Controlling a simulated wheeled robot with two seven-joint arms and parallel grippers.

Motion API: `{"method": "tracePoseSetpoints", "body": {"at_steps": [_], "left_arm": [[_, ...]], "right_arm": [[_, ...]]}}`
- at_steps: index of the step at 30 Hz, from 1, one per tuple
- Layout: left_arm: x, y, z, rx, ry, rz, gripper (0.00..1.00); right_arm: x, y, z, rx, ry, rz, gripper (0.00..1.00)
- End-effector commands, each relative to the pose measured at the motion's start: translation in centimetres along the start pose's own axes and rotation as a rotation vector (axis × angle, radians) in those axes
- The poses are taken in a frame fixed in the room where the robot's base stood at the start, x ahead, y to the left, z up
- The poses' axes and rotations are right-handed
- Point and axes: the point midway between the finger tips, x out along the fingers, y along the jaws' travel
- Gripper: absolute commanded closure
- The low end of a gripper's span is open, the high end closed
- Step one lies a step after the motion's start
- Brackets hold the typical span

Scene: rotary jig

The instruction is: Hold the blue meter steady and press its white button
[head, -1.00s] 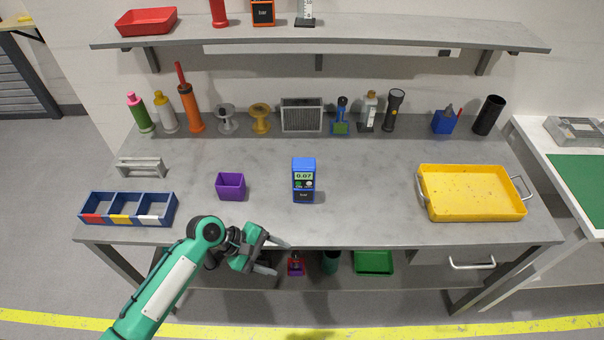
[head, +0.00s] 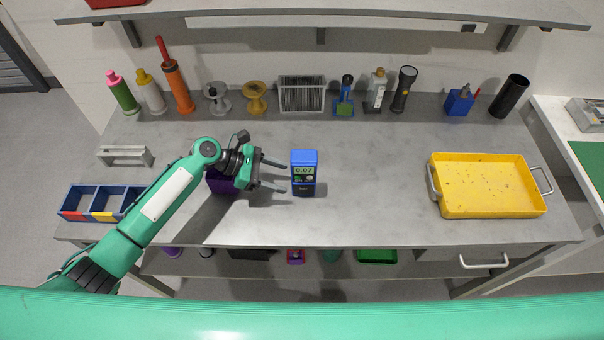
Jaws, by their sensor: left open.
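The blue meter (head: 304,172) stands upright near the middle of the bench. Its display reads 0.07, and small green and pale buttons show below the display; which one is the white button is hard to tell at this size. My left gripper (head: 285,175) is open, just left of the meter, with its two fingers pointing right towards it. A small gap seems to show between the fingertips and the meter. My right gripper is not in view; a green arm link of mine crosses the bottom of the picture.
A purple box (head: 219,183) sits partly hidden behind my left gripper and arm. A blue divided bin (head: 75,204) is at the left, partly covered by my arm. A yellow tray (head: 488,186) stands at the right. Bottles, spools and a flashlight (head: 404,89) line the back. Bench right of the meter is clear.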

Motion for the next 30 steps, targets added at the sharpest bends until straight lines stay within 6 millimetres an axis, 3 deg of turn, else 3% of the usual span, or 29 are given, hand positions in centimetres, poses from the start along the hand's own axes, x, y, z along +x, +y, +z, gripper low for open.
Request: {"method": "tracePoseSetpoints", "body": {"at_steps": [1, 6, 8, 15, 27, 28, 30], "left_arm": [[1.1, 0.0, -0.4, 0.002, -0.001, -0.001, 0.40], [3.6, 0.0, -0.3, 0.003, -0.001, 0.000, 0.40], [4.1, 0.0, 0.3, 0.001, -0.002, -0.001, 0.40], [6.4, 0.0, 0.1, 0.001, -0.001, 0.000, 0.40], [7.0, 0.0, 0.0, 0.002, 0.000, 0.000, 0.40], [7.0, 0.0, 0.0, 0.002, 0.000, 0.000, 0.42], [7.0, 0.0, 0.0, 0.002, 0.000, 0.000, 0.56]], "right_arm": [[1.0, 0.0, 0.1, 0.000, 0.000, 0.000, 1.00], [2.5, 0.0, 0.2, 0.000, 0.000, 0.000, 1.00], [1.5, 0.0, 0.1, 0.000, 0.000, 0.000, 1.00], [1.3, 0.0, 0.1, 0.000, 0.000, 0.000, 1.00], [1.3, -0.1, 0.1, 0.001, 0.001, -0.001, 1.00], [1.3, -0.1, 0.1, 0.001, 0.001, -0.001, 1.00], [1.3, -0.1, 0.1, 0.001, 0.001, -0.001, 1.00]]}}
